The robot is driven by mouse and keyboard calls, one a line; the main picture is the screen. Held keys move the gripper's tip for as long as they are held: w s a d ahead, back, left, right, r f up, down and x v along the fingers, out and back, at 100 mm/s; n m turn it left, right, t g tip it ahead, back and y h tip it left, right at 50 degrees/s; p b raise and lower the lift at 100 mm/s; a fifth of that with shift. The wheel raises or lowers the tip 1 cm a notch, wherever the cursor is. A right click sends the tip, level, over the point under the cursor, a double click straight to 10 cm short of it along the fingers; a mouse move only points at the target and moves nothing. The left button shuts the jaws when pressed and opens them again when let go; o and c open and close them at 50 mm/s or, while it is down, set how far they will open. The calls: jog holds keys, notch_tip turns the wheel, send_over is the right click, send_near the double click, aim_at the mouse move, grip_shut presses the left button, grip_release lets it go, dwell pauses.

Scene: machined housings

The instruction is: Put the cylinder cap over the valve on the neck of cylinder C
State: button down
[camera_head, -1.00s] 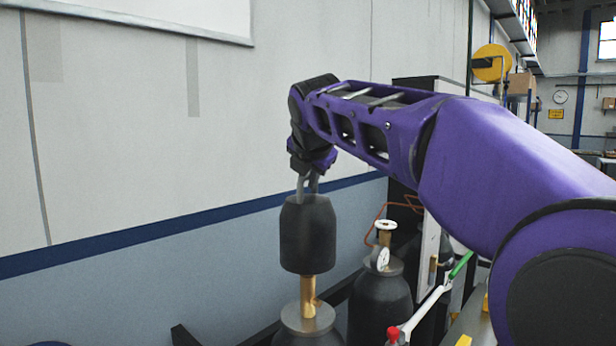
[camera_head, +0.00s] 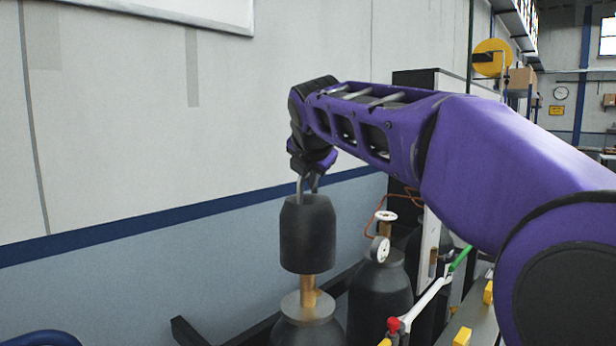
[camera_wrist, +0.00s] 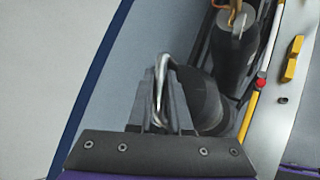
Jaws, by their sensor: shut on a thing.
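My gripper (camera_head: 308,184) is shut on the dark grey cylinder cap (camera_head: 307,234) at its top. The cap hangs upright over the brass valve (camera_head: 307,284) of a dark cylinder (camera_head: 308,332) with a pale grey neck ring (camera_head: 307,307). The cap's lower edge hides the valve's upper part; the lower part shows between cap and neck ring. I cannot read a letter on this cylinder. In the wrist view, the jaws (camera_wrist: 160,105) are together in front of the cap (camera_wrist: 203,100), whose side shows to their right. The valve is hidden there.
The wall (camera_head: 150,190) is behind; free room is on the left.

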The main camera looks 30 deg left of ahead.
aim_at(308, 226)
jog(key=shift+f+b, duration=3.15)
jog(key=shift+f, duration=1.9)
jog(key=c, duration=0.9)
grip_release()
jog(key=shift+o, duration=0.7)
jog(key=shift+f, duration=0.15)
jog(key=shift+s, duration=0.1)
